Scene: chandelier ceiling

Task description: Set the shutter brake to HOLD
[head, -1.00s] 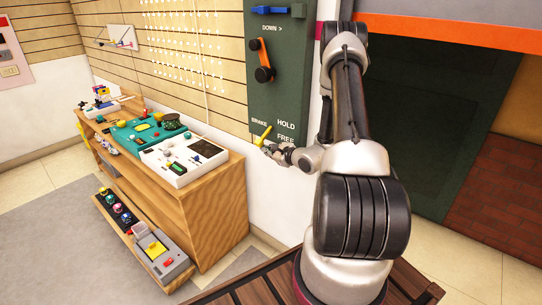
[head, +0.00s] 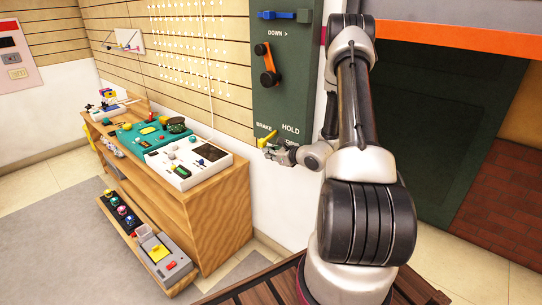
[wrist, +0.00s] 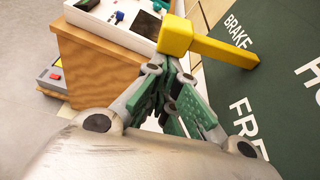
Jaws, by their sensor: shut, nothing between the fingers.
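The yellow brake lever (head: 268,138) sits low on the dark green panel, under the BRAKE label (head: 264,127) and left of the HOLD label (head: 290,128). In the wrist view, the lever (wrist: 215,48) has a thick block at its left end and a bar running right toward the panel. My gripper (head: 270,152) is shut and empty, just below the lever. Its fingertips (wrist: 168,78) are close under the thick block; I cannot tell whether they touch. The FREE label (wrist: 245,122) shows beside the fingers; in the head view my gripper partly hides it.
Higher on the green panel (head: 290,95) are an orange lever (head: 267,62) with black ends and a blue slider (head: 275,14). A wooden shelf unit (head: 215,215) with gadgets on top stands left of my gripper. Grey floor (head: 60,230) is clear at the left.

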